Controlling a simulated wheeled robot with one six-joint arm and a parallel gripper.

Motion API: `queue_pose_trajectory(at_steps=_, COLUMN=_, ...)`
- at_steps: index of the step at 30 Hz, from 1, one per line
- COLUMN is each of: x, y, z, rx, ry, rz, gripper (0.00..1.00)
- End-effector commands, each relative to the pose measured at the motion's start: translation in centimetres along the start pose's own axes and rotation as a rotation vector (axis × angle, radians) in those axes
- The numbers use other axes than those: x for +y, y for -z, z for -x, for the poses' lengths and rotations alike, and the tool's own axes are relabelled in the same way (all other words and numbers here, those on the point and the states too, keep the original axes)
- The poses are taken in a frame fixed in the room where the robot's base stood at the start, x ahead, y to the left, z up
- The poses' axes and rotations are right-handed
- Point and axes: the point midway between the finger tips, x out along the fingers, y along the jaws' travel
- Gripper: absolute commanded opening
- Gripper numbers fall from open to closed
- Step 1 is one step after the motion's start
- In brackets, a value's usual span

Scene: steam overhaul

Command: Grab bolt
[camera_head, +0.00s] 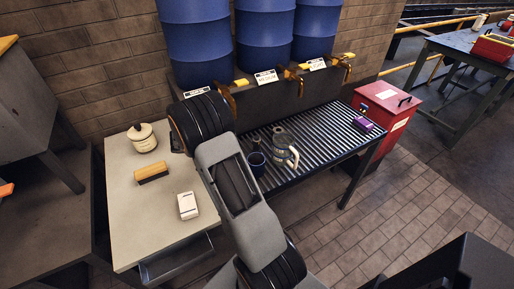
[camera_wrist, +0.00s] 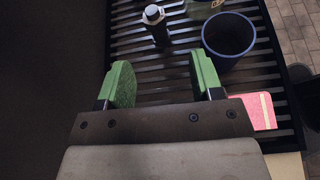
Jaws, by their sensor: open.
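In the wrist view, a dark upright piece with a pale grey top (camera_wrist: 155,22) stands on the slatted rack (camera_wrist: 138,45). It may be the bolt, but I cannot be sure. My gripper (camera_wrist: 161,78) is open, with green finger pads and nothing between them. The dark piece is beyond the fingertips, roughly in line with the gap and apart from them. A dark blue cup (camera_wrist: 229,36) stands to its right. In the head view, a small dark piece (camera_head: 255,143) shows beside the blue cup (camera_head: 257,162); my arm hides the gripper there.
A grey and tan jug (camera_head: 284,150) stands on the rack right of the cup. A purple box (camera_head: 362,124) is at the rack's right end, near a red bin (camera_head: 387,110). The pale table (camera_head: 128,202) holds a pot, brush and white box. A pink item (camera_wrist: 258,111) lies right of my gripper.

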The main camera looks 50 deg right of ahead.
Motion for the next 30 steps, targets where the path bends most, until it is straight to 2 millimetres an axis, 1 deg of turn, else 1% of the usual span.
queue_pose_trajectory(at_steps=1, x=0.3, y=0.3, z=-0.7, rx=-0.019, ry=-0.002, rz=0.024, gripper=0.60)
queue_pose_trajectory(at_steps=4, x=0.7, y=0.5, z=-2.1, rx=-0.040, ry=-0.004, rz=0.049, gripper=0.60)
queue_pose_trajectory(at_steps=9, x=0.8, y=0.3, z=-5.3, rx=-0.047, ry=-0.004, rz=0.057, gripper=0.60)
queue_pose_trajectory(at_steps=15, x=0.8, y=0.2, z=-8.3, rx=-0.045, ry=-0.006, rz=0.055, gripper=0.60)
queue_pose_trajectory(at_steps=18, x=0.8, y=0.2, z=-9.2, rx=-0.044, ry=-0.007, rz=0.055, gripper=0.60)
queue_pose_trajectory(at_steps=23, x=0.8, y=0.2, z=-9.8, rx=-0.044, ry=-0.008, rz=0.054, gripper=0.60)
queue_pose_trajectory(at_steps=26, x=0.7, y=0.2, z=-10.8, rx=-0.043, ry=-0.006, rz=0.054, gripper=0.60)
queue_pose_trajectory(at_steps=30, x=0.6, y=0.1, z=-12.8, rx=-0.043, ry=-0.005, rz=0.054, gripper=0.60)
